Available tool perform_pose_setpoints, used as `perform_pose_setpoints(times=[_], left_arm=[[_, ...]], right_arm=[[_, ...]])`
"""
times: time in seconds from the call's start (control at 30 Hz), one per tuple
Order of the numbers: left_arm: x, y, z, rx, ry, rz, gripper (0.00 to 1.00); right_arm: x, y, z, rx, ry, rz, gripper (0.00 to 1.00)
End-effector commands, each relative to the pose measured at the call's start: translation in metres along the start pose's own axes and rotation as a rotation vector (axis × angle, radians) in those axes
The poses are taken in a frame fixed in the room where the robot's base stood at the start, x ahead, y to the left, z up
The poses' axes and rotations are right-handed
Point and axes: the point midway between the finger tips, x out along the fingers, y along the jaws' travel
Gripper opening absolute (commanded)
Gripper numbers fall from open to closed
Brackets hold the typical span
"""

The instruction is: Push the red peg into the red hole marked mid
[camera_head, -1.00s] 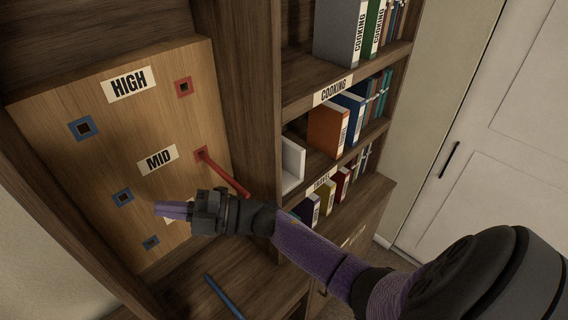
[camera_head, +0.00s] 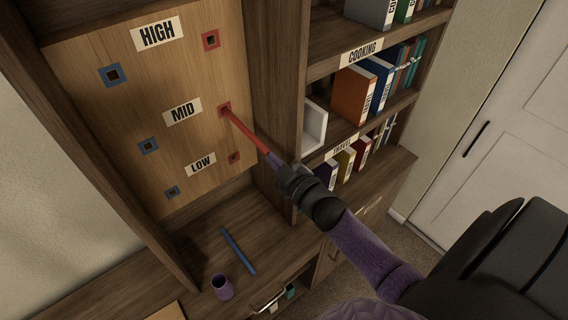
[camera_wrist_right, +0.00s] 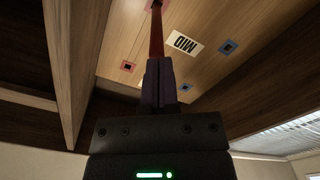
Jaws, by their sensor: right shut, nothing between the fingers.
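The red peg (camera_head: 245,130) sticks out of the red-framed hole (camera_head: 224,108) beside the MID label (camera_head: 182,111) on the wooden board. Its inner end is at the hole, and most of its length is outside, slanting toward me. My right gripper (camera_head: 271,161) is shut with nothing between its fingers, and its purple tips are at the peg's outer end, in line with it. In the right wrist view the peg (camera_wrist_right: 157,35) runs from the fingertips (camera_wrist_right: 159,62) to the board. Whether tips and peg touch is hard to tell. My left gripper is out of view.
Other red and blue framed holes sit by the HIGH (camera_head: 157,33) and LOW (camera_head: 201,164) labels. A blue rod (camera_head: 238,250) and a purple cup (camera_head: 222,287) are on the desk below. A bookshelf (camera_head: 300,100) stands close on the right.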

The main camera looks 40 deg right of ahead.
Motion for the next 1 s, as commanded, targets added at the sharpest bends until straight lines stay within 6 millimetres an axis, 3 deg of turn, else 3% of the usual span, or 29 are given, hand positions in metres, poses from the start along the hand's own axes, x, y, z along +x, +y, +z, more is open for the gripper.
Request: perform_pose_setpoints(times=[1.0], left_arm=[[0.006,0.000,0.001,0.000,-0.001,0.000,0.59]], right_arm=[[0.015,0.000,-0.001,-0.001,0.002,0.000,0.00]])
